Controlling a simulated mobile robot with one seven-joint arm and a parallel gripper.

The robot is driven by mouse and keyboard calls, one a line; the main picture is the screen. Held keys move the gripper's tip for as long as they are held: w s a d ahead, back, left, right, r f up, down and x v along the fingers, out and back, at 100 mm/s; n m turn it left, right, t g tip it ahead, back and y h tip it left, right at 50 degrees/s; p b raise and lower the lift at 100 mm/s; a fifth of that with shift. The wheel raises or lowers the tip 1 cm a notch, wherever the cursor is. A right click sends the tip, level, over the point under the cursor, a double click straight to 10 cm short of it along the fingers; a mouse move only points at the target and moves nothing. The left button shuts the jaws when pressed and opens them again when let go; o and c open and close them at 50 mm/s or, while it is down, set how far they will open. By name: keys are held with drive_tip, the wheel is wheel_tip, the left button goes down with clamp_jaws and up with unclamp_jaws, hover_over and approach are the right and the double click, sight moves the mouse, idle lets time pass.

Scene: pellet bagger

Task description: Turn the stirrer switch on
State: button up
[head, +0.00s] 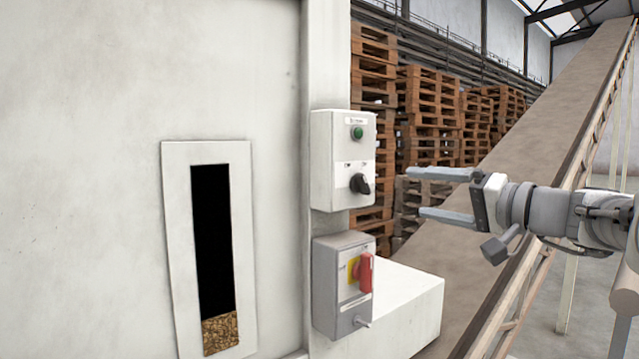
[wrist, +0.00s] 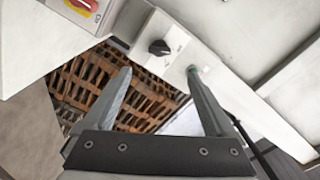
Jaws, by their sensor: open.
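The upper light-grey control box (head: 325,160) is fixed to the edge of the white machine. It carries a green button or lamp (head: 357,133) and, below it, a black rotary switch (head: 360,184); the labels are too small to read. The black switch also shows in the wrist view (wrist: 159,47), beyond and between my fingertips. There the green part (wrist: 193,68) is close to the right fingertip and partly covered. My gripper (head: 416,193) is open and empty, to the right of the black switch, fingers pointing at the box, with a gap between.
A lower grey box (head: 327,285) with a red handle (head: 365,272) on yellow sits just below. A white block (head: 410,300) juts out beside it. A sloping conveyor (head: 530,120) runs behind my arm. Pallet stacks (head: 430,105) stand behind.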

sight(366, 186)
drive_tip(key=p+x, duration=0.2)
drive_tip(key=x, duration=1)
drive_tip(key=shift+w+a, duration=0.2)
drive_tip(key=shift+w, duration=0.15)
drive_tip(key=c, duration=1.4)
